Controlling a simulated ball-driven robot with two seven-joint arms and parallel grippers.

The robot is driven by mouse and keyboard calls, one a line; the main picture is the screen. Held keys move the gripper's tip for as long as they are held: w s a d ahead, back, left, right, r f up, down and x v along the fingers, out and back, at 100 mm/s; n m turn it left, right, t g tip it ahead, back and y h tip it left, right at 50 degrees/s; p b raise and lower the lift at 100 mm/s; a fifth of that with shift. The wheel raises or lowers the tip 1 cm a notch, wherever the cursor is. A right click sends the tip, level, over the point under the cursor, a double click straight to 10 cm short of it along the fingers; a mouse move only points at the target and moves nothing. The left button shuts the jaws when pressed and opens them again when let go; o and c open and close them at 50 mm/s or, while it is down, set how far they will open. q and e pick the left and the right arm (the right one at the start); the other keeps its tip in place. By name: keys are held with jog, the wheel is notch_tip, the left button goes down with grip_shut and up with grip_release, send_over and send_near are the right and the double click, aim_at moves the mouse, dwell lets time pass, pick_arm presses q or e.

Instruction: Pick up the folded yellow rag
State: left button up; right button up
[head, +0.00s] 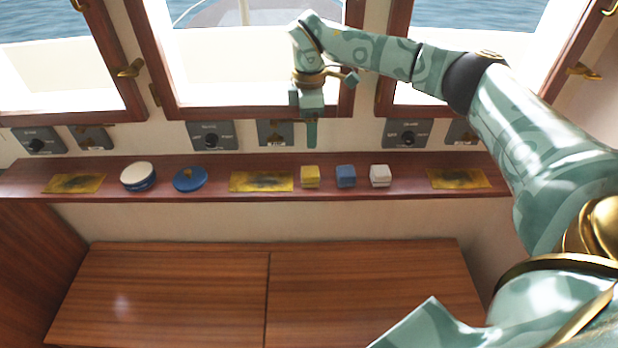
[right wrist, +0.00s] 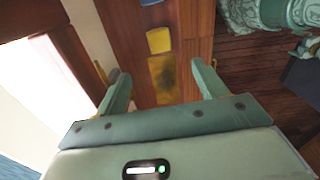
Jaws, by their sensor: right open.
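The folded yellow rag (head: 310,177) lies on the wooden ledge under the windows, between a stained yellow patch and a folded blue rag. My right gripper (head: 311,132) hangs above and behind it, in front of the wall below the window. In the right wrist view the yellow rag (right wrist: 159,40) shows beyond the open fingers of the right gripper (right wrist: 160,76). Nothing is between the fingers; they are apart from the rag. My left gripper is in neither view.
On the ledge (head: 215,163), the blue rag (head: 346,176) and a white rag (head: 380,175) stand to the right. A stained yellow patch (head: 261,181), a blue lid (head: 190,179) and a white-topped tin (head: 138,175) are to the left. Switch panels (head: 212,136) line the wall behind.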

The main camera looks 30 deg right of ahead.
jog(key=b, duration=0.1)
send_over(310, 171)
notch_tip(310, 171, down, 10)
jog(key=shift+a+r, duration=0.1)
jog(key=shift+r, duration=0.05)
notch_tip(310, 171, down, 5)
jog(key=shift+f+b, duration=0.15)
jog(key=shift+b, duration=0.55)
jog(key=c, duration=1.1)
